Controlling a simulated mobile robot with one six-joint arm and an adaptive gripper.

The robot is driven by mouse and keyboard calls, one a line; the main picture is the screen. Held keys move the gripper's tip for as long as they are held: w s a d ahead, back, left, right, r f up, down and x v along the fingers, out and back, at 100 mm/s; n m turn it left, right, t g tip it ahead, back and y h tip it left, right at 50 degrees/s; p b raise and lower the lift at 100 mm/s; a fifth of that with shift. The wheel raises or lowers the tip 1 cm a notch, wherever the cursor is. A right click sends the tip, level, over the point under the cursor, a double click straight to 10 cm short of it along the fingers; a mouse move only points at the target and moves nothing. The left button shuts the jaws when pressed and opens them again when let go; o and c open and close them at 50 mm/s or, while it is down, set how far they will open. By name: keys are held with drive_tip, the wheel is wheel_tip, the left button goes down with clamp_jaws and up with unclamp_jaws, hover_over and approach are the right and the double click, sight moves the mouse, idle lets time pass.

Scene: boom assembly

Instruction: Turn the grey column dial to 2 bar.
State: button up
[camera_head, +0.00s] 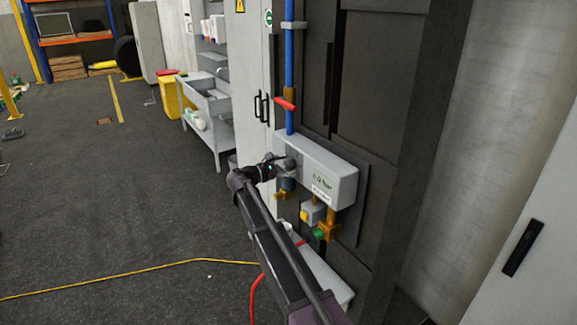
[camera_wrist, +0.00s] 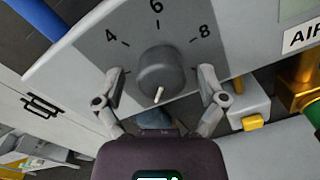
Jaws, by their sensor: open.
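The grey dial (camera_wrist: 162,68) is a round knob on the front of a grey box (camera_head: 335,180) on the dark column. In the wrist view its white pointer faces down and slightly left, away from the 6 at the top. The marks 4, 6 and 8 show; no 2 can be read, and the lower scale is hidden by my fingers and the knob. My gripper (camera_wrist: 162,78) is open, with one fingertip on each side of the dial and visible gaps between. It also shows at the box's left end in the head view (camera_head: 274,167), covering part of the dial area.
A blue pipe (camera_head: 289,65) with a red handle (camera_head: 285,104) rises above the box. Brass fittings (camera_head: 328,228) and a grey-yellow block (camera_wrist: 245,115) sit below it. A small display on the box is too blurred to read surely. Open floor (camera_head: 100,215) lies left.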

drive_tip(key=shift+d, duration=0.1)
drive_tip(key=c, duration=1.1)
drive_tip(key=shift+c, duration=0.2)
drive_tip(key=shift+m, duration=0.5)
drive_tip(key=m, duration=0.4)
drive_tip(key=shift+w, duration=0.1)
drive_tip(key=m, duration=0.5)
drive_tip(key=shift+m, duration=0.3)
